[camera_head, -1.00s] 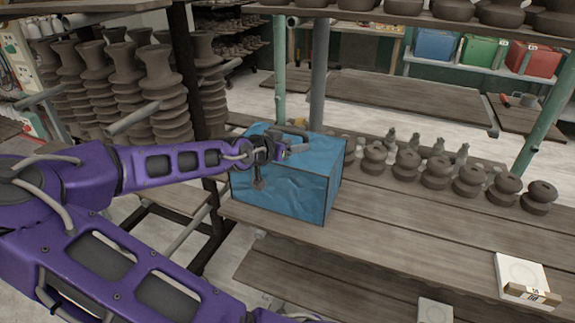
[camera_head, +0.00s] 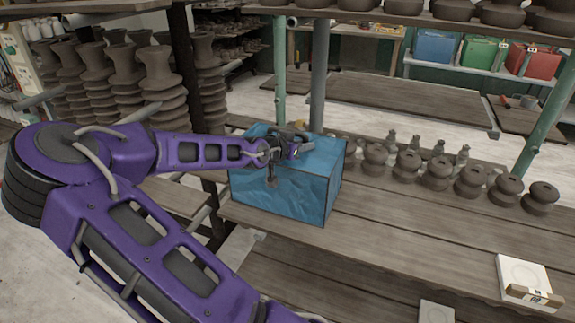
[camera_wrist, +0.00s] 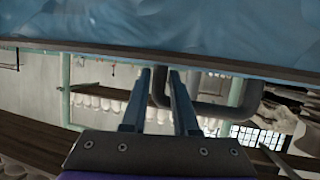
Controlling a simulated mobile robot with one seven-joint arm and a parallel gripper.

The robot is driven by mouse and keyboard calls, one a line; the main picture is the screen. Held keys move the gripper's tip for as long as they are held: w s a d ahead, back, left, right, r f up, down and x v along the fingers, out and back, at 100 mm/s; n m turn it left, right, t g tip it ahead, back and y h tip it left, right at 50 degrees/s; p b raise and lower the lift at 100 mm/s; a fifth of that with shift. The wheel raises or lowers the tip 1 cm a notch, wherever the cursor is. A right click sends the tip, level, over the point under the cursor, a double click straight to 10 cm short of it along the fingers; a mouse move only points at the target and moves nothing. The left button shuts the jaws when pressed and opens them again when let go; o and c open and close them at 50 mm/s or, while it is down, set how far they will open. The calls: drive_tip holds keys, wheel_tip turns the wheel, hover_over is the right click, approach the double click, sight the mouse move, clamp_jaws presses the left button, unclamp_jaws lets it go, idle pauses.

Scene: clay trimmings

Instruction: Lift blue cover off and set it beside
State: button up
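The blue cover (camera_head: 290,190) is a box-shaped, wrinkled sheet with dark edges, standing on the plank shelf (camera_head: 400,235). A dark grey handle (camera_head: 297,133) shows at its top. My gripper (camera_head: 293,151) is over the top of the cover, close to the handle and partly hiding it. In the wrist view the cover (camera_wrist: 200,28) fills the upper part. The two fingers (camera_wrist: 159,72) stand apart, with one leg of the looped handle (camera_wrist: 215,117) seen between them. I cannot tell whether they touch it. What is under the cover is hidden.
Several dark clay pieces (camera_head: 437,173) stand in rows right of the cover. A white block (camera_head: 523,277) lies on the shelf at the right. A green post (camera_head: 281,70) and a grey post rise behind the cover. The planks in front right of the cover are clear.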

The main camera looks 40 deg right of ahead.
clamp_jaws()
idle(1.1)
